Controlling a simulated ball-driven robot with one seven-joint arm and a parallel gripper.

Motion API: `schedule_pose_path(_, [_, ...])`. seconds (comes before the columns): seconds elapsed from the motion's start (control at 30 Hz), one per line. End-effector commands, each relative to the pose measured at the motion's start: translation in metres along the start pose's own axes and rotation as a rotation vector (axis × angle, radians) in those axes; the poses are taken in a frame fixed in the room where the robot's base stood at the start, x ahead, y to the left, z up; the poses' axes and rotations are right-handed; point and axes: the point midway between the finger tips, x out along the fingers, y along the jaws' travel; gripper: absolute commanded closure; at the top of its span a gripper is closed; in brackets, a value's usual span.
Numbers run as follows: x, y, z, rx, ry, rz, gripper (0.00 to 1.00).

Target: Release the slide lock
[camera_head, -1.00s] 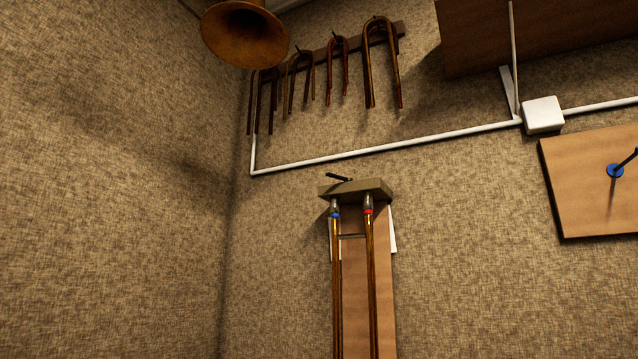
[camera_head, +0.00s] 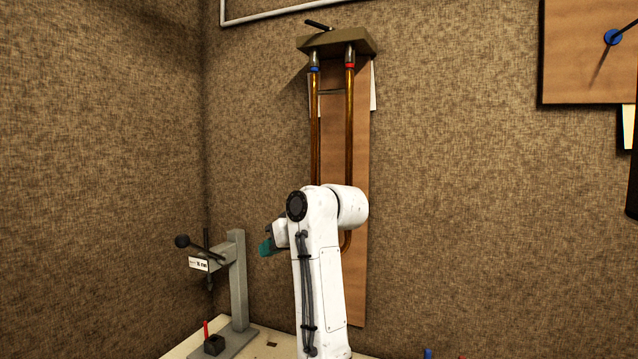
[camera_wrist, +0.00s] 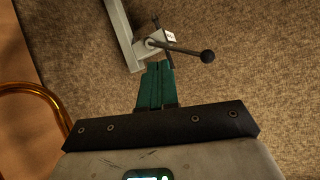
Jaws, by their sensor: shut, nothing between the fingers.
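A brass trombone-like slide (camera_head: 349,125) with two long tubes hangs on a wooden wall board (camera_head: 333,140). Its upper ends, one with a blue band and one with a red band, meet a tan block (camera_head: 345,42). A small black lever (camera_head: 318,25) sits on top of that block; I cannot tell whether it is the slide lock. My gripper (camera_head: 266,247) is low and left of the slide, well below the block. In the wrist view its teal fingers (camera_wrist: 157,72) are shut and empty. My arm hides part of the slide's lower end, whose bend (camera_wrist: 40,88) shows at left in the wrist view.
A grey press (camera_head: 238,280) with a black ball-ended handle stands on the bench (camera_head: 190,346) at lower left, near my gripper; it also shows in the wrist view (camera_wrist: 122,35). A wooden wall panel (camera_head: 575,75) hangs at upper right. The wall beside the slide is bare.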

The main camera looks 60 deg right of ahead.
Motion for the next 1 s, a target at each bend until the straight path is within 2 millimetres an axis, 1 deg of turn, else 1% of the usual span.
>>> schedule_pose_path(0.03, [-0.024,0.008,-0.036,-0.002,0.052,0.007,1.0])
schedule_pose_path(0.07, [-0.037,0.011,-0.053,-0.004,0.077,0.008,1.0])
schedule_pose_path(0.1, [-0.054,0.016,-0.076,-0.007,0.111,0.011,1.0])
schedule_pose_path(0.17, [-0.083,0.022,-0.108,-0.014,0.16,0.016,1.0])
schedule_pose_path(0.2, [-0.103,0.025,-0.129,-0.02,0.193,0.019,1.0])
schedule_pose_path(0.27, [-0.136,0.028,-0.158,-0.031,0.241,0.024,1.0])
schedule_pose_path(0.3, [-0.159,0.03,-0.177,-0.039,0.275,0.029,1.0])
schedule_pose_path(0.37, [-0.194,0.031,-0.203,-0.054,0.322,0.035,1.0])
schedule_pose_path(0.4, [-0.218,0.031,-0.22,-0.065,0.353,0.041,1.0])
schedule_pose_path(0.47, [-0.256,0.029,-0.243,-0.084,0.399,0.048,1.0])
schedule_pose_path(0.5, [-0.281,0.027,-0.256,-0.096,0.426,0.054,1.0])
schedule_pose_path(0.57, [-0.316,0.022,-0.273,-0.116,0.465,0.062,1.0])
schedule_pose_path(0.6, [-0.336,0.018,-0.282,-0.129,0.487,0.066,1.0])
schedule_pose_path(0.7, [-0.379,0.009,-0.299,-0.157,0.53,0.077,1.0])
schedule_pose_path(0.73, [-0.388,0.007,-0.302,-0.163,0.539,0.079,1.0])
schedule_pose_path(0.8, [-0.406,0.002,-0.308,-0.174,0.557,0.084,1.0])
schedule_pose_path(0.87, [-0.414,0.0,-0.311,-0.18,0.564,0.086,1.0])
schedule_pose_path(0.93, [-0.417,-0.001,-0.314,-0.183,0.568,0.086,1.0])
schedule_pose_path(1.0, [-0.414,-0.002,-0.317,-0.184,0.568,0.086,1.0])
